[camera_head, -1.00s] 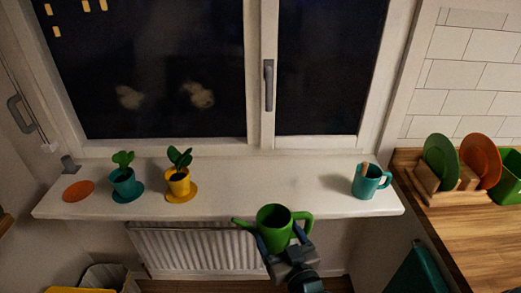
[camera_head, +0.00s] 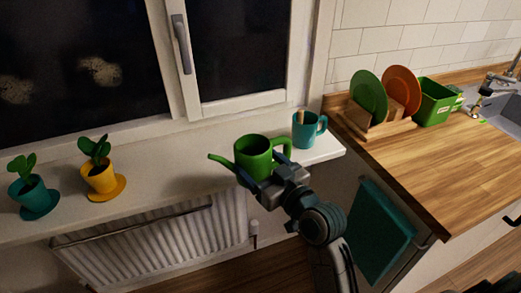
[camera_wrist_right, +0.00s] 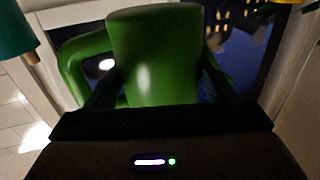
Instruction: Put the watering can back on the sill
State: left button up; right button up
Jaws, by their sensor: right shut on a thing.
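The green watering can (camera_head: 256,152) has its spout to the left and its handle to the right, and it looks upright. My right gripper (camera_head: 262,180) is shut on the watering can. The can also fills the middle of the right wrist view (camera_wrist_right: 155,55), between the dark fingers. In the head view the can overlaps the white sill (camera_head: 175,184) near its right part; I cannot tell whether its base touches the sill, as the gripper hides it. My left gripper is not in view.
A teal mug (camera_head: 305,133) with a wooden stick stands on the sill just right of the can. A yellow pot (camera_head: 101,180) and a teal pot (camera_head: 33,198) with plants stand at the left. The sill between the yellow pot and the can is clear. A wooden counter (camera_head: 440,165) is at the right.

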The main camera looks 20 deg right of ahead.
jog(key=w+f+p, duration=0.1)
jog(key=w, duration=0.4)
jog(key=w+d+f+p, duration=0.1)
jog(key=w, duration=0.4)
jog(key=w+d+f+p, duration=0.1)
jog(key=w+f, duration=0.1)
jog(key=w, duration=0.3)
jog(key=shift+f, duration=0.45)
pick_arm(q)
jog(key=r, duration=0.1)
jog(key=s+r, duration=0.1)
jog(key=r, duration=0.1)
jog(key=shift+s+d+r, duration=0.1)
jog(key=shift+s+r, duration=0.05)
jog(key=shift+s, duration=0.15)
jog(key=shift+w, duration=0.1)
pick_arm(e)
jog(key=shift+d+f, duration=0.1)
jog(key=shift+f, duration=0.05)
